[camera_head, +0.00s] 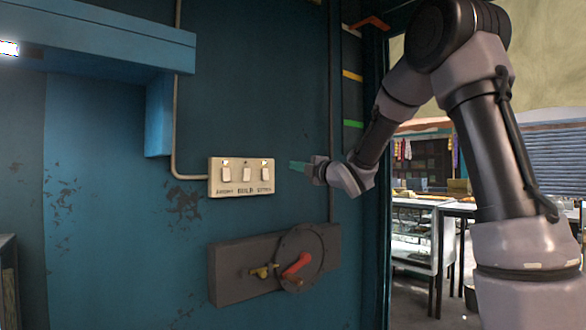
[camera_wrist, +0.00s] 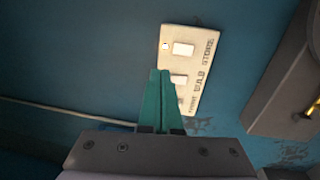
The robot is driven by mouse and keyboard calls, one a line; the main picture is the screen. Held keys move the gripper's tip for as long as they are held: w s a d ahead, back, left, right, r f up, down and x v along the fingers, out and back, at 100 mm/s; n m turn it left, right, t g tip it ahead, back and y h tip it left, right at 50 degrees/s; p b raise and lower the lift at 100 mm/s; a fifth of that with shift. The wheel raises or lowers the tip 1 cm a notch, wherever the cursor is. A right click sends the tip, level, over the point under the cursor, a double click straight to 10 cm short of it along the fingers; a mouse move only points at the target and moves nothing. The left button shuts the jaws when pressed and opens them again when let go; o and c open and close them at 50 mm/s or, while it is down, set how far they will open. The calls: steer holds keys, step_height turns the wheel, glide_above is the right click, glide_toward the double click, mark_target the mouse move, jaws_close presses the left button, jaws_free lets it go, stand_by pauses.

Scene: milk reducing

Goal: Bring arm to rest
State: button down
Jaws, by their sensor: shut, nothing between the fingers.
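My gripper (camera_head: 299,166) is at the end of my raised arm, at mid-height in front of the blue wall. Its teal fingers are shut together with nothing between them. In the head view the fingertips point left, just right of the cream switch panel (camera_head: 241,187). In the wrist view my gripper (camera_wrist: 160,73) covers part of the switch panel (camera_wrist: 194,52), hiding some of its lower switch area. The panel has several white switches in a row with lettering below them. I cannot tell whether the fingertips touch the panel.
A grey box with a red lever (camera_head: 297,264) and a yellow valve handle (camera_head: 262,271) is on the wall below the panel. A blue ledge (camera_head: 100,38) juts out at upper left. A doorway at right shows tables (camera_head: 445,207) outside.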

stand_by(0.3)
steer(key=s+d+f+m+g+h, duration=0.2)
steer(key=s+d+m+h, duration=0.95)
steer(key=d+m, duration=0.6)
steer(key=s+f+m+g, duration=0.2)
steer(key=s+f+m, duration=0.1)
steer(key=s, duration=0.5)
steer(key=s+f+m+g+y, duration=0.1)
steer(key=s+f+m+g, duration=0.1)
steer(key=s+m, duration=0.3)
steer(key=s+f+m+g+y, duration=0.1)
steer(key=s+f+m, duration=0.3)
steer(key=s, duration=0.8)
steer(key=shift+a+g, duration=0.2)
steer(key=shift+g, duration=0.7)
steer(key=shift+w, duration=0.1)
